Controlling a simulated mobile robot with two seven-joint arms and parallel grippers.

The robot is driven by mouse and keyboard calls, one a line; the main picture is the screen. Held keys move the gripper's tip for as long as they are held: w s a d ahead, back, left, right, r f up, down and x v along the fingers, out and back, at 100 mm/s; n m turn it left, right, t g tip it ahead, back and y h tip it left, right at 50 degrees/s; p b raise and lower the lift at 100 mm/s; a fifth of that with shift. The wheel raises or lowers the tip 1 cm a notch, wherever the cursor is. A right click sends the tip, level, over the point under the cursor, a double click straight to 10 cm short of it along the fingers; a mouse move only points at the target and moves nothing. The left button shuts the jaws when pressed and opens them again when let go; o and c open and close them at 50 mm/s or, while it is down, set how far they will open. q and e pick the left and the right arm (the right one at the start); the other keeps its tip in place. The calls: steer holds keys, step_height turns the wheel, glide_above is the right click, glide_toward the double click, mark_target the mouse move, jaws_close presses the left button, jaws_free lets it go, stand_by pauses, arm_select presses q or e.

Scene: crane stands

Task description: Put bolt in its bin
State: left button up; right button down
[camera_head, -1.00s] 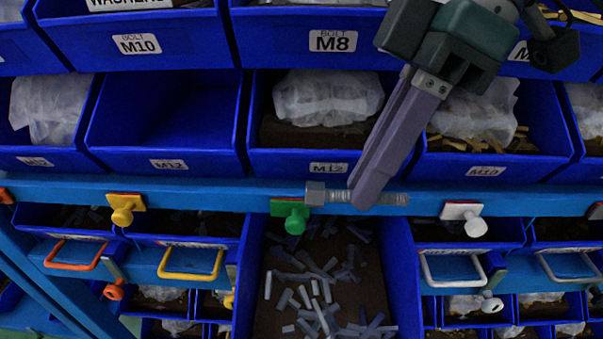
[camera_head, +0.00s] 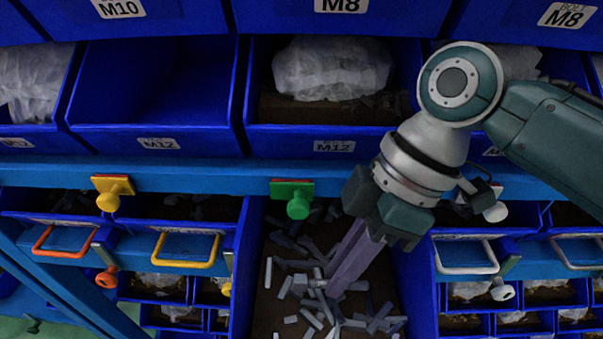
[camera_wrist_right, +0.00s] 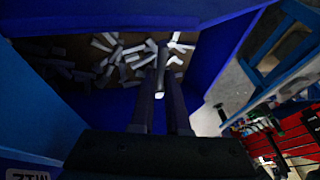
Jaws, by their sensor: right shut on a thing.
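The blue pulled-out bin (camera_head: 417,290) stands at the lower middle of the head view, with many loose grey bolts on its brown floor. My right gripper (camera_head: 334,290) reaches down into this bin from above, its long fingers close together. In the right wrist view the fingers (camera_wrist_right: 162,85) are shut on a bolt (camera_wrist_right: 160,80), a grey shaft with a bright end, with the bin's loose bolts behind it. In the head view the held bolt is hard to tell from the loose ones. My left gripper is not in view.
A blue rail with a green knob (camera_head: 298,200) and a yellow knob (camera_head: 113,192) runs above the bin. Upper bins hold plastic bags (camera_head: 332,68); one upper bin (camera_head: 150,85) looks empty. Smaller bins with yellow (camera_head: 186,262) and white (camera_head: 466,270) handles flank the bin.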

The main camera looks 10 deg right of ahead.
mark_target(326, 301)
step_height(326, 301, down, 3)
steer(key=shift+r+b, duration=0.1)
steer(key=shift+b, duration=0.2)
steer(key=shift+f, duration=0.2)
steer(key=shift+f, duration=0.2)
steer(key=c, duration=1.2)
jaws_free()
steer(key=shift+r, duration=0.35)
steer(key=shift+p+v, duration=0.75)
steer(key=shift+v, duration=5.15)
